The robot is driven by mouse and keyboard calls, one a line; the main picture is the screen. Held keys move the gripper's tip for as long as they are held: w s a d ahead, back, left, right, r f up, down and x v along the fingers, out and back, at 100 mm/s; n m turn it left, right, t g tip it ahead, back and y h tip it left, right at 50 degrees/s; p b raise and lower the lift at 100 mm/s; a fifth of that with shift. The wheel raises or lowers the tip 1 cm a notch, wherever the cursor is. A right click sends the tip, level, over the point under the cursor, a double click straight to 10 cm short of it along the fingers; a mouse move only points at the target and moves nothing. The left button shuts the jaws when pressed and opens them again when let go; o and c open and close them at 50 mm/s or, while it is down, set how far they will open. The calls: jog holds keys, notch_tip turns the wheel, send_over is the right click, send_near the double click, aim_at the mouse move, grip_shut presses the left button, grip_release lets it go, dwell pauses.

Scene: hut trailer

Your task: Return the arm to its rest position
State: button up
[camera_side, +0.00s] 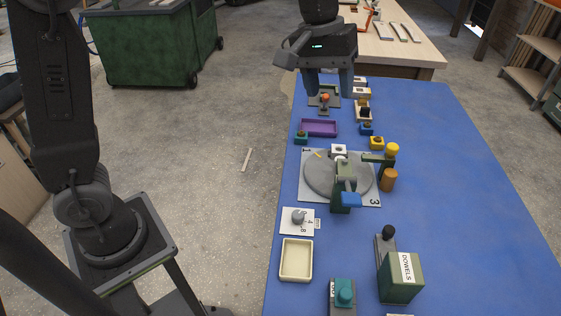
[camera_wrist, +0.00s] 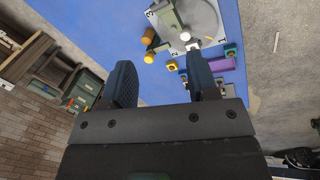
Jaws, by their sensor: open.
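My gripper (camera_side: 328,84) is at the far end of the blue table (camera_side: 450,200) in the side view, pointing down above the small fixtures there. Its two fingers are apart and nothing shows between them. In the wrist view my gripper (camera_wrist: 162,85) also has its fingers spread, with the blue table surface between and beyond them. How high the fingertips are above the far fixtures cannot be told exactly. One of my arm's links stands at the left of the side view.
A grey turntable (camera_side: 318,180) on a numbered board sits mid-table. A purple tray (camera_side: 320,128), several small coloured blocks and a yellow knob (camera_side: 392,149) stand around it. A cream tray (camera_side: 296,260) and a green dowels box (camera_side: 401,278) are nearer. The table's right side is clear.

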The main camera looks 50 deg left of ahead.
jog(key=s+a+f+m+t, duration=0.1)
jog(key=s+a, duration=0.2)
jog(key=s, duration=0.4)
jog(key=s+a+f+m+t+y, duration=0.1)
jog(key=s+a+m, duration=0.1)
jog(key=s, duration=0.5)
jog(key=s+a+f+m+t+y, duration=0.1)
jog(key=s+a+f+t, duration=0.1)
jog(key=s+a, duration=0.2)
jog(key=s, duration=0.3)
jog(key=shift+m, duration=0.4)
